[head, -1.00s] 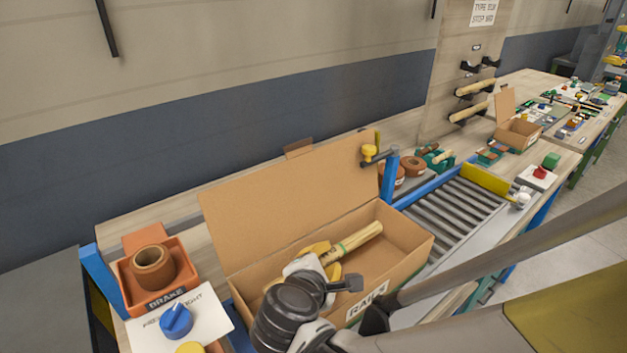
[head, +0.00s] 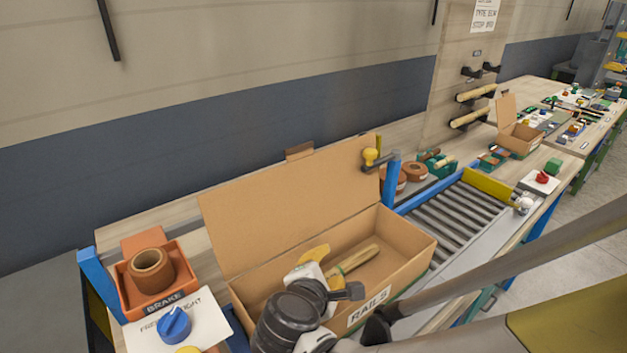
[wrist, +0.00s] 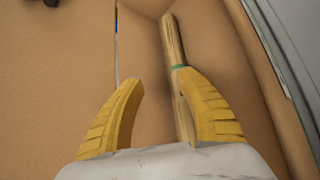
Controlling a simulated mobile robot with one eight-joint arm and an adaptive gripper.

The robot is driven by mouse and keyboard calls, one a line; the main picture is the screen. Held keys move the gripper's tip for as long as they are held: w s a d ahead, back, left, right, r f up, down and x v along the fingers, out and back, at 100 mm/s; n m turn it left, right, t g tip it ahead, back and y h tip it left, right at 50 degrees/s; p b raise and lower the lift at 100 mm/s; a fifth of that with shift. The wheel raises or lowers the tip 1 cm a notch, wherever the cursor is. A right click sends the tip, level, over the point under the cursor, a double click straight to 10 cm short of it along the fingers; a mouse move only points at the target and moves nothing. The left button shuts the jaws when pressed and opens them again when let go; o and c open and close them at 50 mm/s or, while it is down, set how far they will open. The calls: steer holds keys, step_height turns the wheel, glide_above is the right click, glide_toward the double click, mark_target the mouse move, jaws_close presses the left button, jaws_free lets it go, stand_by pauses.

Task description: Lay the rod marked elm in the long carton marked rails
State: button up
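The long carton marked rails (head: 410,262) stands open in the head view, with its lid raised at the back. A pale wooden rod (head: 358,258) lies inside it; no elm marking can be read. In the wrist view the rod (wrist: 173,38) shows a green band and runs close along the right finger. My gripper (wrist: 160,80) is open, its yellow fingers spread wider than the rod. I cannot tell whether the right finger touches it. In the head view my gripper (head: 318,256) is inside the carton, and my wrist hides the rod's near end.
Left of the carton is an orange brake bin (head: 125,285) with a brown ring, beside a blue knob (head: 174,322). A roller conveyor (head: 455,217) lies to the right. Two rods (head: 470,117) rest on the wall rack. The raised carton lid (head: 290,205) stands behind my gripper.

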steer(key=shift+r, duration=0.1)
steer(key=shift+r+p, duration=0.3)
steer(key=shift+p, duration=0.1)
steer(key=p+v, duration=0.5)
steer(key=v, duration=0.7)
steer(key=shift+r, duration=0.2)
steer(key=shift+r, duration=0.1)
